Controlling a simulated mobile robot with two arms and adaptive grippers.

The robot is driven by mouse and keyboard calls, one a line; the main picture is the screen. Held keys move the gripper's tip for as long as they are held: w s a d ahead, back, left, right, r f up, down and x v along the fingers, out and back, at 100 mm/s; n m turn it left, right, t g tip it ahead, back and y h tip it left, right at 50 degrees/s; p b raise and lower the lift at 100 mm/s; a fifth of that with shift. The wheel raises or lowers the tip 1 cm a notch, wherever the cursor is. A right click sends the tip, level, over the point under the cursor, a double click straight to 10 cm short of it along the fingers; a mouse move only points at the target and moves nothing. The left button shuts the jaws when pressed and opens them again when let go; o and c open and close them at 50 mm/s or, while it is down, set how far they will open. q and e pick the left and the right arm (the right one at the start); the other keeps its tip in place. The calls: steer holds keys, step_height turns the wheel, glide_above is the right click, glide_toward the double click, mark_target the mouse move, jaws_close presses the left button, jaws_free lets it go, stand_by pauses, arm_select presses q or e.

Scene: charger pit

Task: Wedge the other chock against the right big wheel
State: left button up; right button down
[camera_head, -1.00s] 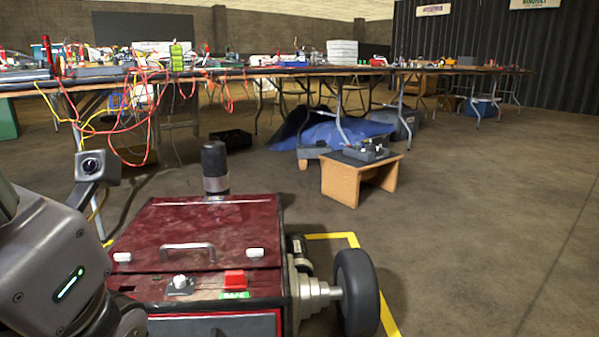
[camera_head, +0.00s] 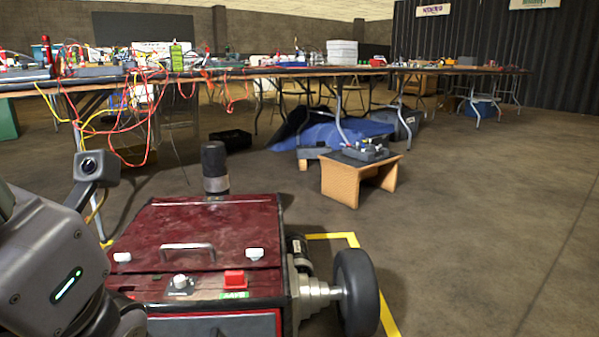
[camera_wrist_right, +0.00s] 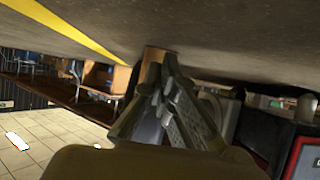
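The right big wheel (camera_head: 357,292) is a dark tyre on a pale stepped hub at the right side of the red machine (camera_head: 215,225), in the head view. In the right wrist view, which is steeply tilted, my right gripper (camera_wrist_right: 160,72) has its fingers close together around a brown block (camera_wrist_right: 156,53), which looks like the chock. The block is close to the floor, and the fingers hide part of it. I cannot tell its distance from the wheel. My right gripper does not show in the head view. My left arm is at the left edge there, its gripper out of view.
Yellow floor tape (camera_head: 350,240) runs behind and beside the wheel. A small wooden stool (camera_head: 343,181) with a grey device stands beyond it. Long cluttered tables (camera_head: 340,71) with hanging cables cross the back. The floor on the right is clear.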

steer(key=shift+w+a+b, duration=0.2)
steer(key=shift+w+b, duration=0.15)
steer(key=shift+w, duration=1.95)
stand_by(1.0)
steer(key=shift+p+v, duration=0.75)
steer(key=shift+p, duration=0.15)
steer(key=p+v, duration=0.3)
steer(key=v, duration=0.1)
steer(key=shift+w+r+p, duration=0.1)
steer(key=shift+w+p, duration=0.05)
steer(key=shift+p, duration=0.25)
steer(key=shift+s+r, duration=0.1)
steer(key=shift+s, duration=0.15)
steer(key=shift+s, duration=0.1)
